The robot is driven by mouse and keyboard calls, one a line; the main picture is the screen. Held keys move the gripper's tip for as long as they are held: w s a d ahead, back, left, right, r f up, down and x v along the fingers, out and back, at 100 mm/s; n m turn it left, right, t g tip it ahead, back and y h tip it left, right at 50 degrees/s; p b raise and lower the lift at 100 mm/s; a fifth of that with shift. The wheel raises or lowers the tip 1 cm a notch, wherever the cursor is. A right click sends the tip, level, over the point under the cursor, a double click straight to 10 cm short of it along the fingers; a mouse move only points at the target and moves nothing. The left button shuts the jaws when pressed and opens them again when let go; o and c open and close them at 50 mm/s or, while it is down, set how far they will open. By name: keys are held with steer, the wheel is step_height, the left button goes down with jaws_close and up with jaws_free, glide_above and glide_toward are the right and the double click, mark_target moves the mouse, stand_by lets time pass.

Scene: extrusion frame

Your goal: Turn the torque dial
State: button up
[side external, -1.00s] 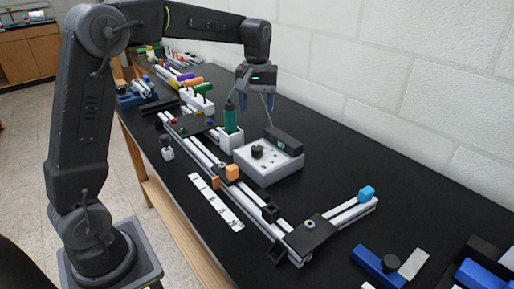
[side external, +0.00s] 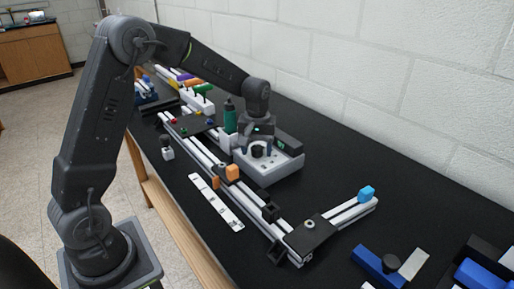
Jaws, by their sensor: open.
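The torque dial (side external: 257,152) is a small black knob on top of a pale grey box (side external: 268,179). My gripper (side external: 258,153) points down over the box, with its fingers on either side of the dial. The jaws are open. I cannot tell whether a finger touches the dial. The black display block at the back of the box is partly hidden behind my gripper.
A green-handled tool (side external: 230,116) stands upright in a white holder just left of my gripper. Aluminium extrusions with an orange block (side external: 232,172) run in front of the box. A white strip (side external: 215,202) lies nearer.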

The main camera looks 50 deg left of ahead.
steer(key=shift+c, duration=0.2)
steer(key=c, duration=0.9)
steer(key=shift+m, duration=0.4)
steer(key=m, duration=0.5)
steer(key=shift+m, duration=0.4)
steer(key=o, duration=0.9)
steer(key=shift+o, duration=0.2)
